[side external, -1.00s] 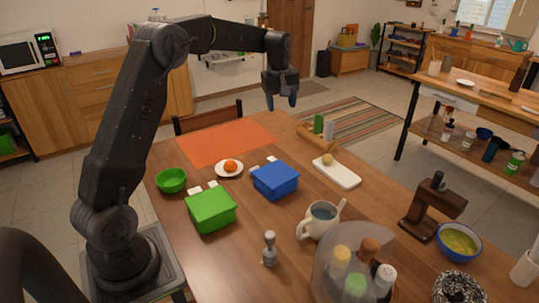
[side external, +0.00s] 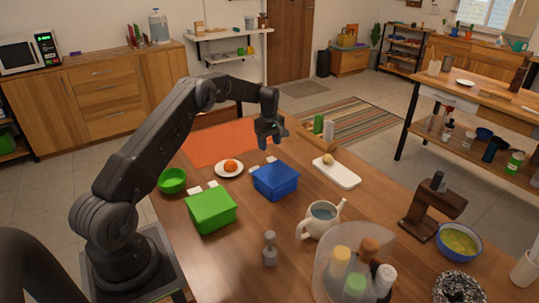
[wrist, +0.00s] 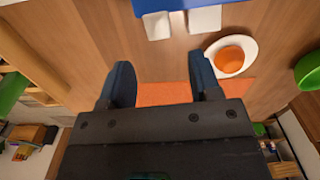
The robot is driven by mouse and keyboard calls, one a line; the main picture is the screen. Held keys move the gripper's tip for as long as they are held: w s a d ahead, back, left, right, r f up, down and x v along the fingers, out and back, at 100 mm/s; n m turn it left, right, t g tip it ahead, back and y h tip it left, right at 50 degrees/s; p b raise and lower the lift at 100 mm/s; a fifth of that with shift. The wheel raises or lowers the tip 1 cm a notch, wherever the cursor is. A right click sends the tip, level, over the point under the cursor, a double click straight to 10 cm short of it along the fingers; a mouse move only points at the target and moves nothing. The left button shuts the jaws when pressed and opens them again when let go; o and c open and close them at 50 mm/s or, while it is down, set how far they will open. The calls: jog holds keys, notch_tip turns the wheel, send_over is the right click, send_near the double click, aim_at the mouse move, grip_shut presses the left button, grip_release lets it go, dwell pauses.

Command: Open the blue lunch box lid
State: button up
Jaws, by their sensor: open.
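The blue lunch box (side external: 276,181) stands on the table with its lid closed. Two white tabs (side external: 262,165) stick out on its far side. In the wrist view, part of the blue box (wrist: 172,4) shows at the top edge, with the white tabs (wrist: 205,19) below it. My gripper (side external: 267,144) is open and empty, above the table just behind the blue box and apart from it. Its two fingers also show in the wrist view (wrist: 162,82), over the table and the orange mat.
A green lunch box (side external: 211,210) stands left of the blue one. A plate with an orange fruit (side external: 230,165) and a green bowl (side external: 172,180) are to the left. A white board (side external: 337,171) lies to the right, a teapot (side external: 322,220) in front. The orange mat (side external: 205,147) lies behind.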

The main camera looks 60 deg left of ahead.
jog(key=shift+f, duration=2.75)
jog(key=shift+c, duration=0.3)
grip_shut()
